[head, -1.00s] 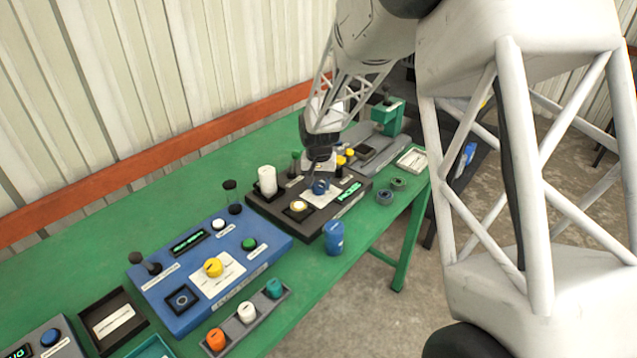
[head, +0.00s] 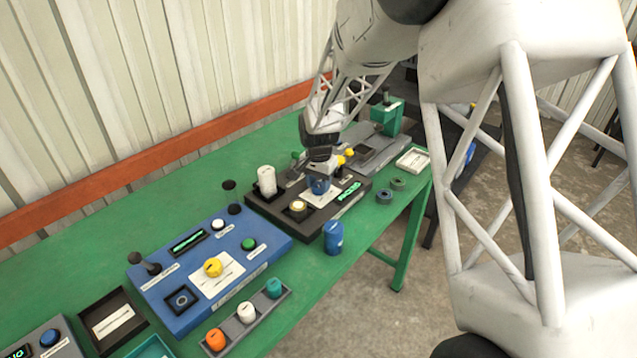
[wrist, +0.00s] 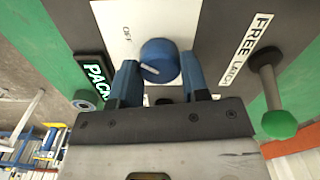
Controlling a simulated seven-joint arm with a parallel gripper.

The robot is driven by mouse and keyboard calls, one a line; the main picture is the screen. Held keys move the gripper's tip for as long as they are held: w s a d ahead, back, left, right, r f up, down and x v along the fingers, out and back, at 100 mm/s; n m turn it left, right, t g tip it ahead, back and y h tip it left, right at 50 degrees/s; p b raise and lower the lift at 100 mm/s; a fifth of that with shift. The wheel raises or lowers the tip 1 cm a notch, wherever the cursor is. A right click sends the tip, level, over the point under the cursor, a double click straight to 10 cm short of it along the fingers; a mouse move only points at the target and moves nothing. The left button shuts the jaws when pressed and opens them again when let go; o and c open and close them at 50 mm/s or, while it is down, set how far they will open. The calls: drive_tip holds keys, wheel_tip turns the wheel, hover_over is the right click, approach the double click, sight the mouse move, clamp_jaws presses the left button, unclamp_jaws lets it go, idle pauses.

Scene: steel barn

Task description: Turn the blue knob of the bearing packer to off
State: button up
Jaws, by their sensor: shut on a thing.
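The bearing packer is a dark box (head: 262,205) on the green bench, with a white plate, a lit green display (head: 348,191) and a blue knob.
A green-tipped lever (wrist: 279,124) labelled FREE and LATCH is close to my gripper. A blue panel (head: 205,290) lies left; a blue canister (head: 333,238) stands in front.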

sight(319, 185)
drive_tip(key=shift+f, duration=0.1)
drive_tip(key=o, duration=0.9)
wheel_tip(319, 185, up, 8)
drive_tip(key=shift+f, duration=0.2)
drive_tip(key=shift+r, duration=0.2)
